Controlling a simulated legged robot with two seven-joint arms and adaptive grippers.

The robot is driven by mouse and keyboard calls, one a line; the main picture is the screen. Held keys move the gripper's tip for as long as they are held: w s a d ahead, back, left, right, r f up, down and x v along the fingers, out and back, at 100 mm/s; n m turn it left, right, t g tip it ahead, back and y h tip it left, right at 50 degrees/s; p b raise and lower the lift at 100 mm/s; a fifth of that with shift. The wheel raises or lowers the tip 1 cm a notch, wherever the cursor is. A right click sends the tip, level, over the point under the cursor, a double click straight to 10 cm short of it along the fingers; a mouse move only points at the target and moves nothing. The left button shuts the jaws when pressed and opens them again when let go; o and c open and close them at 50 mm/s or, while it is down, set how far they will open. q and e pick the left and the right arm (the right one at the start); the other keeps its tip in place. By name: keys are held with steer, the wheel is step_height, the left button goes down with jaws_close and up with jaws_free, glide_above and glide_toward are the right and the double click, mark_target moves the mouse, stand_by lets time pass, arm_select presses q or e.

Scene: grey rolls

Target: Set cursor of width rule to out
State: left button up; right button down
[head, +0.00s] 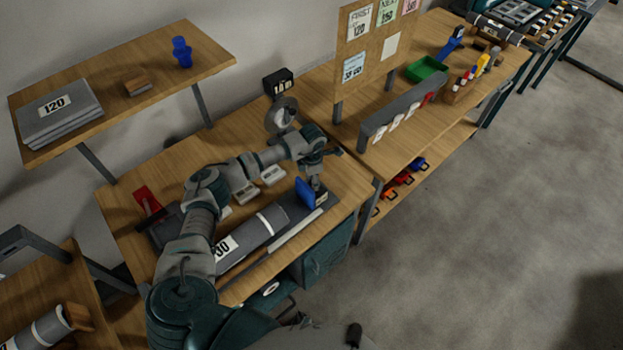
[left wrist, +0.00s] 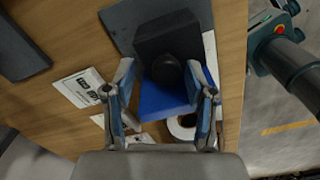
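The blue cursor (head: 306,193) stands at the right end of the grey bed of the width rule (head: 330,203) on the near bench. In the left wrist view the blue cursor (left wrist: 165,105) shows with a dark block (left wrist: 170,35) and round black knob (left wrist: 166,70). My left gripper (head: 314,172) is above the cursor, pointing down. In the left wrist view its fingers (left wrist: 160,68) are apart, one each side of the knob, with gaps visible; contact with the blue part cannot be told. My right gripper is not in view.
A grey roll (head: 250,238) with a white band lies along the bench's front. White cards (head: 272,175) lie behind it, and a round grey device (head: 281,115) stands at the back. A shelf (head: 190,60) hangs left. A bench with a notice board (head: 375,45) stands right.

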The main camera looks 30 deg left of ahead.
arm_select(q)
steer(key=shift+w+d+r, duration=0.1)
steer(key=shift+d+r, duration=0.1)
steer(key=shift+d, duration=0.1)
step_height(320, 180, up, 11)
steer(key=shift+a+r, duration=0.2)
steer(key=shift+a, duration=0.15)
steer(key=shift+d, duration=0.2)
